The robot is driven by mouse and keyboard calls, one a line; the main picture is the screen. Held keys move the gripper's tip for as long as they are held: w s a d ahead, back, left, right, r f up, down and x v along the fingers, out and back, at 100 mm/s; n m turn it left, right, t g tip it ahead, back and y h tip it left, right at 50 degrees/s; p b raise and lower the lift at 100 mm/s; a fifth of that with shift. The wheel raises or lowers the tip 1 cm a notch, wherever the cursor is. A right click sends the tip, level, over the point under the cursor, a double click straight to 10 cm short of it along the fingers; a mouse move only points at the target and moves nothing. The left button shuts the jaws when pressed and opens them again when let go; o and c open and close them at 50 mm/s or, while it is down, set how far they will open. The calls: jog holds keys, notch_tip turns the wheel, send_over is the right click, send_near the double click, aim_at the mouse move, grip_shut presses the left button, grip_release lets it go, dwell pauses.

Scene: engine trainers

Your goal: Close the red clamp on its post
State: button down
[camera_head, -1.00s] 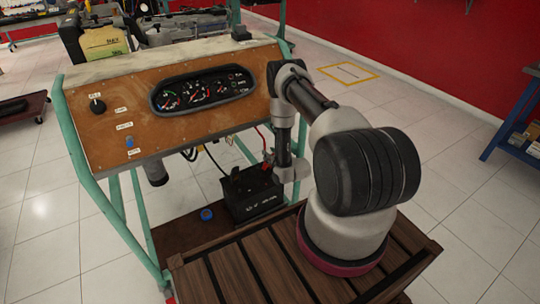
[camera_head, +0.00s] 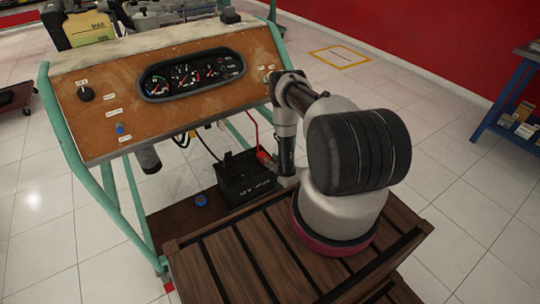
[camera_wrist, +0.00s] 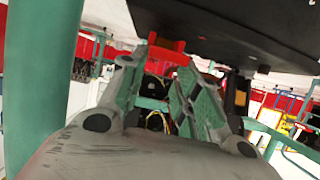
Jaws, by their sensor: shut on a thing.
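The red clamp (camera_head: 265,159) is at the right upper edge of the black battery (camera_head: 246,184), under a red cable. In the wrist view the red clamp (camera_wrist: 167,53) is at the fingertips of my gripper (camera_wrist: 157,78), which is shut on it. The dark body above it there looks like the battery (camera_wrist: 235,25). In the head view my arm hides the gripper. The post is hidden, so I cannot tell whether the clamp is around it or beside it.
The battery sits on the low shelf (camera_head: 175,218) of a green-framed trainer with a gauge panel (camera_head: 180,85). A blue round cap (camera_head: 201,200) lies left of the battery. A slatted wooden deck (camera_head: 230,262) is in front. A green tube (camera_wrist: 42,80) is close left in the wrist view.

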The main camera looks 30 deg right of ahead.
jog(key=shift+s+f, duration=0.3)
jog(key=shift+f, duration=0.5)
jog(key=shift+s+f, duration=0.3)
jog(key=shift+f, duration=0.45)
jog(key=shift+s+f, duration=0.3)
jog(key=shift+f, duration=0.5)
jog(key=c, duration=1)
grip_release()
jog(key=shift+w, duration=0.15)
jog(key=shift+c, duration=0.2)
jog(key=shift+w, duration=0.1)
jog(key=shift+r, duration=0.1)
jog(key=v, duration=1.2)
